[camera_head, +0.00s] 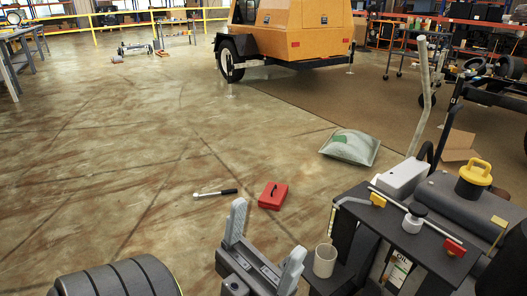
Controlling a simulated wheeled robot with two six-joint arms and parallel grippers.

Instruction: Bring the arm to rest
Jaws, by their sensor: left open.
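My left gripper (267,229) is in the lower middle of the head view, its two grey fingers spread apart. Nothing shows between them. A light beige cup (324,262) stands just right of the right finger; I cannot tell whether they touch. My right gripper is not in view.
Dark machinery (470,205) with a yellow cap (474,178) and a white box (400,178) fills the lower right. A red case (273,195), a wrench (215,193) and a grey-green bag (350,146) lie on the floor. An orange trailer (285,35) stands behind. The left floor is mostly clear.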

